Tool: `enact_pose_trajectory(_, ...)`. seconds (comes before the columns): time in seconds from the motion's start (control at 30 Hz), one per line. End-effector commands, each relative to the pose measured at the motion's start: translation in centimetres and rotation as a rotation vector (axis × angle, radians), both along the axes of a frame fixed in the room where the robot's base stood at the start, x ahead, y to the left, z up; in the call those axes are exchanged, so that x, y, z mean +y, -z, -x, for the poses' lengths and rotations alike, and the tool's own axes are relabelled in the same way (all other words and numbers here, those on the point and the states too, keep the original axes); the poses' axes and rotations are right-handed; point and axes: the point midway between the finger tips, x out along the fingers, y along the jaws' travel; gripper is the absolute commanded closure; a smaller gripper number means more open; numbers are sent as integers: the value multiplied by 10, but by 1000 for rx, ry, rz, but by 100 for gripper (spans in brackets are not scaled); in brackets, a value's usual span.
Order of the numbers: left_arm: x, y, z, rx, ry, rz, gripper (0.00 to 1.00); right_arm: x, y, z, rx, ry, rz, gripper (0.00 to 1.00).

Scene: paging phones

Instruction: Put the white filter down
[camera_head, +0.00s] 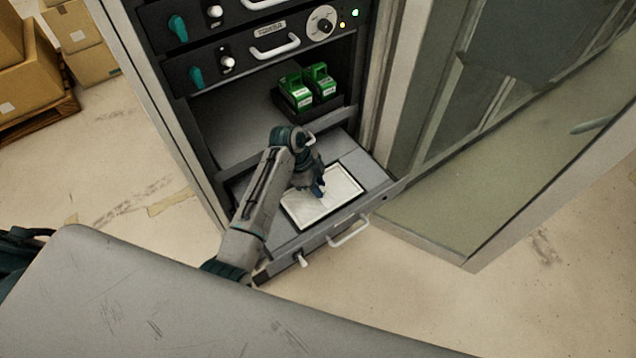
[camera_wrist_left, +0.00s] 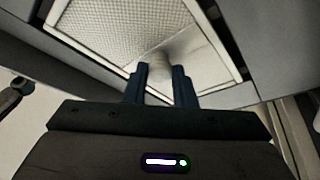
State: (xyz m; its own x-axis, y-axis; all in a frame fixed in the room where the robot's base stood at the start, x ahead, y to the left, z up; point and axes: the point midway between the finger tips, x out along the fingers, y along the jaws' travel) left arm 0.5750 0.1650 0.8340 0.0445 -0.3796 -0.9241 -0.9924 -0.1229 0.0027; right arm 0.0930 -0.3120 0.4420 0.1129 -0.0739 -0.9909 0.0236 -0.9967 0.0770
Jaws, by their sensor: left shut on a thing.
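The white filter (camera_head: 340,186) is a flat rectangular panel with a pale frame and a mesh face. In the head view it lies flat, or nearly so, within a dark-edged recess of the pulled-out drawer (camera_head: 372,208). I cannot tell whether it rests fully on the bottom. My left gripper (camera_head: 319,190) comes down over its middle. In the left wrist view the gripper's fingers (camera_wrist_left: 160,88) are shut on a part of the filter (camera_wrist_left: 105,32) near its frame. My right gripper is not in view.
A black tray (camera_head: 318,110) with green-and-white blocks (camera_head: 296,90) stands on the shelf above the drawer. The cabinet's open glass door (camera_head: 500,170) stands to the right. Cardboard boxes (camera_head: 30,75) sit on a pallet at the far left. The floor left of the cabinet is clear.

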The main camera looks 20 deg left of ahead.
Motion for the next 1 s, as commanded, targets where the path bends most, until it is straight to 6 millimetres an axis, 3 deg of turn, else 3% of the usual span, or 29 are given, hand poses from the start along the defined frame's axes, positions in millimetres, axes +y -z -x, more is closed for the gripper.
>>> enact_pose_trajectory(0.13, 0, 4, 0, -1, 1, 0, 100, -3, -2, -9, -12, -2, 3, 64)
enact_pose_trajectory(0.37, 0, 6, 0, -1, 1, 0, 100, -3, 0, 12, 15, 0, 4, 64)
enact_pose_trajectory(0.4, 0, 5, 0, -1, 1, 0, 68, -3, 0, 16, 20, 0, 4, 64)
enact_pose_trajectory(0.5, 0, 5, 0, -1, 1, 0, 54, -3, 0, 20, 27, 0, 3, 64)
enact_pose_trajectory(0.83, 1, 2, 0, -2, 0, 0, 54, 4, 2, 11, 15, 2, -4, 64)
enact_pose_trajectory(1.0, 11, -19, 0, -7, 1, -2, 54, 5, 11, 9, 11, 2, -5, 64)
